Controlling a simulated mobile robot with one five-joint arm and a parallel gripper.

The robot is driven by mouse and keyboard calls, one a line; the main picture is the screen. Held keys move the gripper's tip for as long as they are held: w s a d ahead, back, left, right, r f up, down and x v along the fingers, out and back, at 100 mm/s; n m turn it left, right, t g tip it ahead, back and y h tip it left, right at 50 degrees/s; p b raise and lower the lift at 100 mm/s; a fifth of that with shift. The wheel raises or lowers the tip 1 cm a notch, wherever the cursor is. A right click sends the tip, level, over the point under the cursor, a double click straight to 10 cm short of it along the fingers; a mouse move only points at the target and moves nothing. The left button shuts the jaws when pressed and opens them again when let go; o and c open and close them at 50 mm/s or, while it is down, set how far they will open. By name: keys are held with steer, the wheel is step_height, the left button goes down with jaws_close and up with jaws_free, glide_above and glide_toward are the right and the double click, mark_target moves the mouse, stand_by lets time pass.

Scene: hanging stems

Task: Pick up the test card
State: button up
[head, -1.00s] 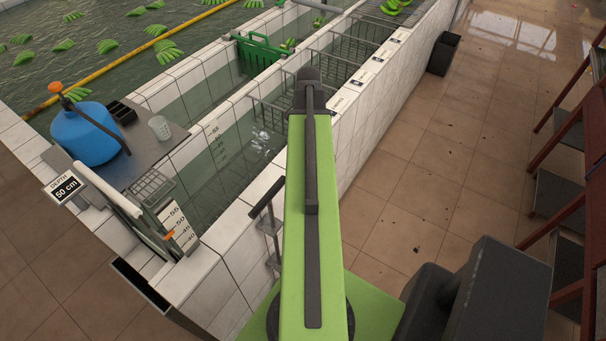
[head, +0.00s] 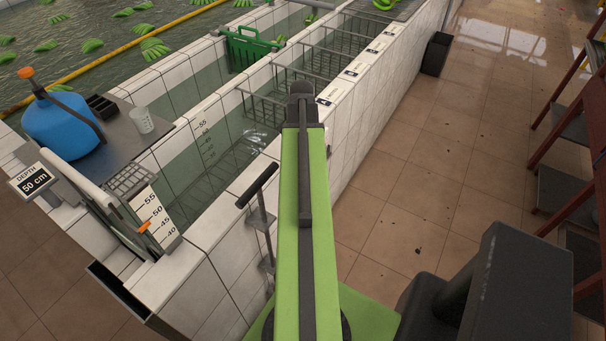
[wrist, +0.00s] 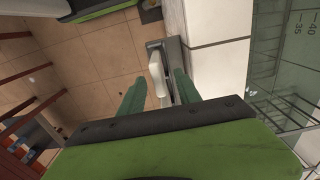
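Several small white cards with black print lie along the top of the white tiled wall in the head view, such as the near card (head: 329,92) and one further back (head: 353,70). I cannot tell whether one of them is the test card. My gripper (wrist: 157,88) shows in the wrist view with its two green fingers apart and nothing clearly held. Beyond and between the fingers is a white rounded piece on a grey fitting (wrist: 157,67), beside the white tiled wall. In the head view my own arm hides the gripper.
Water channels with wire racks (head: 305,62) run left of the wall. A blue canister (head: 62,125), a clear cup (head: 141,120) and a depth gauge (head: 153,216) stand left. A black T-handle (head: 259,187) stands by the wall. Tiled floor is open right, before shelving (head: 570,140).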

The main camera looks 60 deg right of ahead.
step_height(320, 180, down, 5)
steer(key=b, duration=0.5)
steer(key=shift+s+a+f, duration=0.1)
steer(key=shift+s+f, duration=0.05)
jaws_close()
